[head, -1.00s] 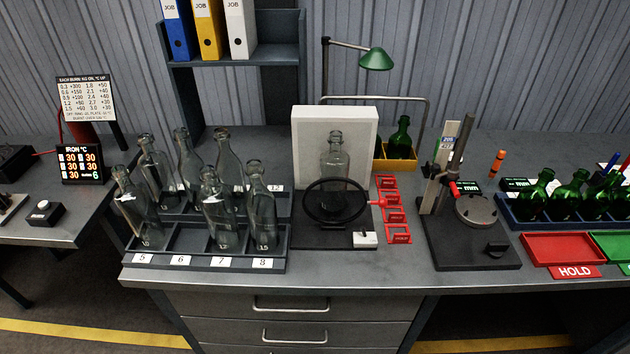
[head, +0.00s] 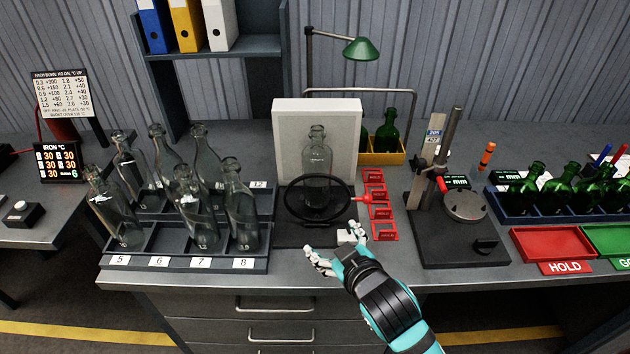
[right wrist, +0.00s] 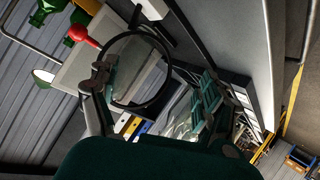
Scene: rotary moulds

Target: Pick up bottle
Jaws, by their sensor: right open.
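A clear glass bottle (head: 317,158) stands upright on the dark inspection stand (head: 290,236), in front of a white panel and behind a black ring lens (head: 320,199). Several clear bottles (head: 186,200) stand in a numbered dark rack (head: 180,262) to the left, some leaning. My right gripper (head: 332,246) is open and empty at the front of the stand, below the ring. In the right wrist view its fingers (right wrist: 155,90) are spread, with the ring (right wrist: 168,82) and glass between them in the picture. My left gripper is not in view.
Red HOLD tags (head: 379,200) lie right of the stand. Further right are a gauge stand (head: 455,245), a red HOLD tray (head: 555,242) and green bottles (head: 560,188) in a blue rack. A yellow crate (head: 385,157) with green bottles stands behind, under a green lamp (head: 361,49).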

